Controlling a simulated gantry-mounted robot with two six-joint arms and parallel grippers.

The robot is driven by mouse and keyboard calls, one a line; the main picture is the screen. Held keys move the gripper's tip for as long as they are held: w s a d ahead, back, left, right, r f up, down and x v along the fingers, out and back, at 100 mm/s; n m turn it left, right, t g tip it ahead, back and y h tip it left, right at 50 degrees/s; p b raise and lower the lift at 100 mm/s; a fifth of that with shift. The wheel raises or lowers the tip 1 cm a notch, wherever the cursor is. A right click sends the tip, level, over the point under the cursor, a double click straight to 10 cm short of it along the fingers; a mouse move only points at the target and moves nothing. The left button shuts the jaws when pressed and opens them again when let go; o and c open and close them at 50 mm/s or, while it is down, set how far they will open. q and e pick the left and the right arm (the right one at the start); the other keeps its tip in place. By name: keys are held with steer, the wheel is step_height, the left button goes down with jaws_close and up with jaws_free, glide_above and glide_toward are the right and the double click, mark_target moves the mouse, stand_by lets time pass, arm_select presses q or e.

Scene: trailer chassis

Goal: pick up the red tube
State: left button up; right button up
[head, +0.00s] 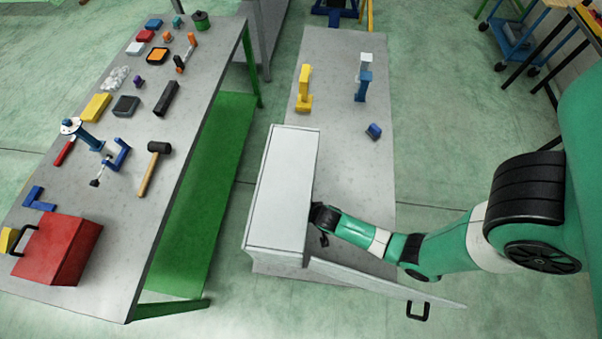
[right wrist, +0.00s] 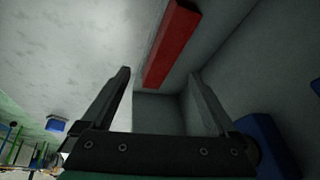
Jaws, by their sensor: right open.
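The red tube (right wrist: 172,45) shows in the right wrist view as a long, square-edged red bar. It lies inside a grey-walled space, beyond and between the fingertips of my right gripper (right wrist: 160,73). The fingers are open with nothing between them, and the tube appears apart from them. In the head view my right gripper (head: 325,218) reaches into the side of a pale grey box (head: 282,190), its fingertips hidden. The tube is hidden in the head view. My left gripper is in neither view.
An open door panel (head: 375,280) with a black handle lies below my right arm. Blue things (right wrist: 268,140) sit close right of the gripper in the wrist view. Yellow (head: 304,90) and blue (head: 363,85) parts stand behind. A cluttered workbench (head: 185,140) is at left.

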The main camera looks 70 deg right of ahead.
steer(key=b+x, duration=0.2)
steer(key=x, duration=0.1)
steer(key=shift+f, duration=0.3)
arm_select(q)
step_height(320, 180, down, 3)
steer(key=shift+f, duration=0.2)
arm_select(e)
steer(key=b+x, duration=0.1)
steer(key=x, duration=0.4)
steer(key=shift+w+d+r+b, duration=0.1)
steer(key=shift+w+r+b, duration=0.05)
steer(key=shift+w+b, duration=0.25)
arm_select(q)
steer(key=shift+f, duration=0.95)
arm_select(e)
jaws_close()
